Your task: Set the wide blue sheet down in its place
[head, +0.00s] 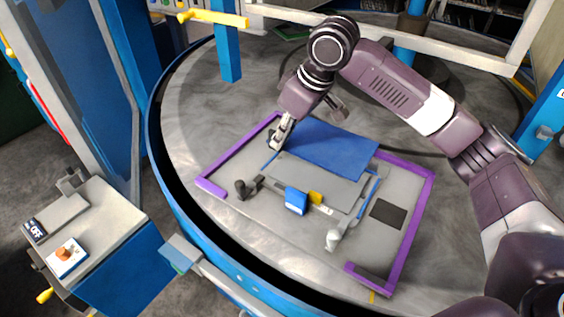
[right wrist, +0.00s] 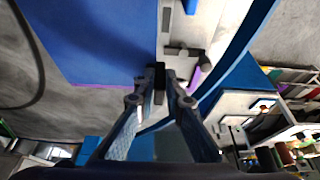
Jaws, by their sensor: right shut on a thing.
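The wide blue sheet (head: 335,150) is at the back of the grey fixture plate (head: 265,215) with purple edging (head: 410,230). My right gripper (head: 276,140) is at the sheet's left end, shut on its edge. In the right wrist view the sheet (right wrist: 95,40) fills the upper left and the right gripper's fingertips (right wrist: 158,82) meet at its border. I cannot tell whether the sheet touches the plate or hovers just above it. A grey panel (head: 320,180) lies in front of the sheet. My left gripper is not in view.
A small blue block (head: 296,201), a yellow piece (head: 315,198), a black clamp (head: 247,188) and a white-tipped post (head: 333,239) stand on the plate's front half. A dark square (head: 388,214) is at right. A blue post (head: 227,45) stands behind left.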

